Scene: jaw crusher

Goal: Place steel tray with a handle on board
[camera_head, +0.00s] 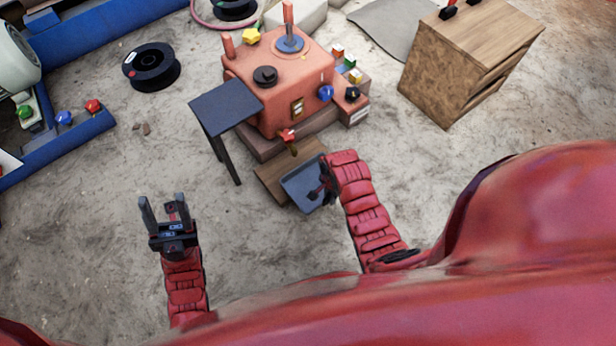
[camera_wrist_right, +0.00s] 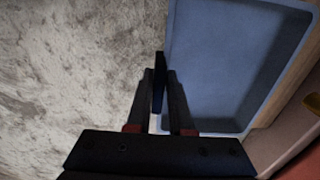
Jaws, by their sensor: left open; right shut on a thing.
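The steel tray (camera_head: 303,184) is a shallow blue-grey pan at the front of the orange jaw crusher (camera_head: 285,75). It lies over or on a brown wooden board (camera_head: 270,184), whose left part shows beside it. My right gripper (camera_head: 322,190) is shut on the tray's handle at the tray's right side. In the right wrist view the dark handle (camera_wrist_right: 160,80) stands between the fingers, with the tray (camera_wrist_right: 225,60) to the right. Whether the tray rests fully on the board, I cannot tell. My left gripper (camera_head: 165,215) is open and empty above the floor at lower left.
A dark side table (camera_head: 225,105) stands left of the crusher. A wooden cabinet (camera_head: 465,55) stands at upper right. A black spool (camera_head: 151,67) and a blue frame (camera_head: 60,145) are at left. The floor between my grippers is clear.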

